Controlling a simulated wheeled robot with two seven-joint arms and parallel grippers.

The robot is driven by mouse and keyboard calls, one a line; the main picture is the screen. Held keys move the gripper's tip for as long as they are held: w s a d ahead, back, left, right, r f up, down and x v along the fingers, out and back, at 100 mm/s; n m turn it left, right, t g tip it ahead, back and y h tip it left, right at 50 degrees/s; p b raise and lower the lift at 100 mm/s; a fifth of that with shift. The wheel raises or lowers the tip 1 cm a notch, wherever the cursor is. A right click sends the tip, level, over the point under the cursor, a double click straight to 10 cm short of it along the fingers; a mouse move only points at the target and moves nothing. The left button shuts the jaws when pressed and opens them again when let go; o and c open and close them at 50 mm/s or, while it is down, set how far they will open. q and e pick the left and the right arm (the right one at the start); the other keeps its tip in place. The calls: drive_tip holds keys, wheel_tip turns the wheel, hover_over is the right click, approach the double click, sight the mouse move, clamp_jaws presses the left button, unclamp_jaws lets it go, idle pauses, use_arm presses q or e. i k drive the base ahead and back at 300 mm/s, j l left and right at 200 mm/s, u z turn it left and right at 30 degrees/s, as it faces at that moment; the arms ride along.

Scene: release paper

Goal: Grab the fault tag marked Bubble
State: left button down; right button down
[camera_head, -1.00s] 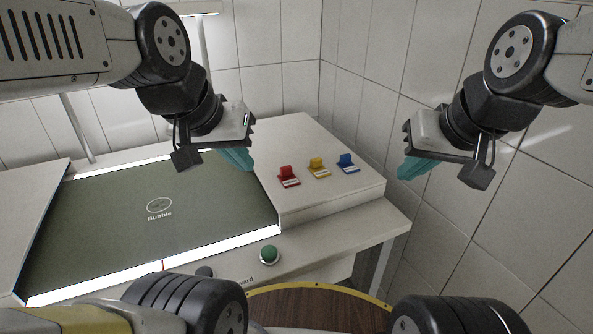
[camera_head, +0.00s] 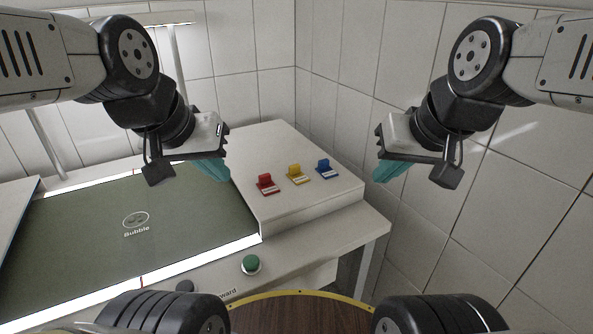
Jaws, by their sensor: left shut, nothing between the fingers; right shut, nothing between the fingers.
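Three small tags stand in a row on the raised white ledge: a red tag (camera_head: 266,184), a yellow tag (camera_head: 297,174) and a blue tag (camera_head: 325,168). Each has a pale label at its front, too small to read. The dark green panel (camera_head: 75,235) at the left shows an oval bubble drawing (camera_head: 136,219) with the word "Bubble" under it. My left gripper (camera_head: 215,171) is shut and empty, above the panel's right edge and left of the red tag. My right gripper (camera_head: 385,172) is shut and empty, to the right of the blue tag.
The white ledge (camera_head: 300,213) bears the tags. A green button (camera_head: 251,264) sits on the front strip, with a dark knob (camera_head: 184,286) to its left. Tiled walls (camera_head: 440,190) close in at the back and right. A lamp post (camera_head: 186,70) stands behind.

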sight(266, 185)
drive_tip(key=i+l, duration=0.1)
drive_tip(key=l, duration=0.2)
drive_tip(key=i+l+u, duration=0.1)
drive_tip(key=l, duration=0.55)
drive_tip(key=u, duration=1.4)
drive_tip(key=i+l, duration=0.05)
drive_tip(key=l, duration=0.05)
